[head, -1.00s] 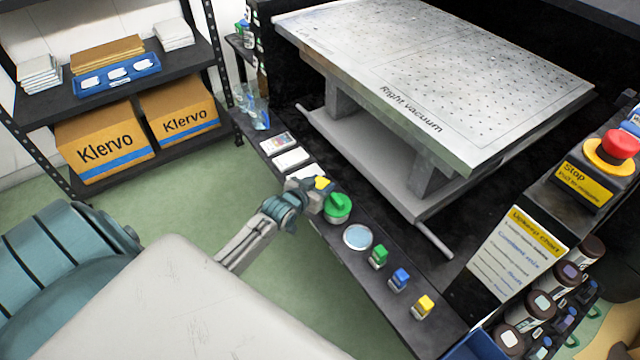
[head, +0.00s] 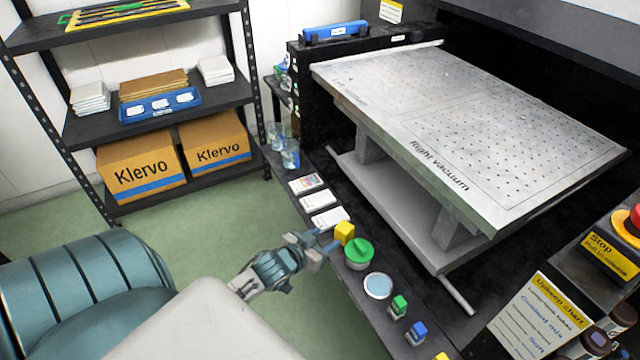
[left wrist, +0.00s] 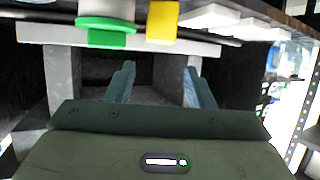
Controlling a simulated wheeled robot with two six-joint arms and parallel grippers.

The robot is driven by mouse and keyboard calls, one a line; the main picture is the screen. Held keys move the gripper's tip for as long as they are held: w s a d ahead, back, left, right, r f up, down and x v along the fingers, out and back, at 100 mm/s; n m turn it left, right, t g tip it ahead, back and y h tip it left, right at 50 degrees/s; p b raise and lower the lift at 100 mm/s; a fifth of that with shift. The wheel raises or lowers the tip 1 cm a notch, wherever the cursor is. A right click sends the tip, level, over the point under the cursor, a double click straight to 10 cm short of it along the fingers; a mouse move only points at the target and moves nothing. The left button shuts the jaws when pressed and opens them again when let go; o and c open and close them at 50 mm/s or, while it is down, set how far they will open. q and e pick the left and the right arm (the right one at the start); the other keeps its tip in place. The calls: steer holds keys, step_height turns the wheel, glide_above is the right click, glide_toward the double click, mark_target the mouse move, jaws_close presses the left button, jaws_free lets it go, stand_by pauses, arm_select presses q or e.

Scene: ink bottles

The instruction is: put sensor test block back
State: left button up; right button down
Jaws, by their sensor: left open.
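A yellow block (head: 344,232), the only thing near my gripper that fits the sensor test block, stands on the dark narrow ledge (head: 330,261) beside a green-lidded white jar (head: 359,252). My left gripper (head: 322,242) is open and empty, just on the near side of the block and apart from it. My right gripper is not in view.
White boxes (head: 325,219) lie left of the block on the ledge. A round pale dish (head: 378,286) and small green (head: 398,306) and blue (head: 416,332) bottles stand to the right. The vacuum table (head: 480,140) rises behind. Green floor (head: 210,230) is clear at left.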

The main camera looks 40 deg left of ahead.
arm_select(q)
steer(key=s+d+g, duration=0.4)
steer(key=s+g, duration=0.1)
steer(key=s, duration=0.6)
steer(key=s+d+r+m+g+y, duration=0.1)
steer(key=s+d+g, duration=0.4)
steer(key=s, duration=0.5)
steer(key=shift+s, duration=0.35)
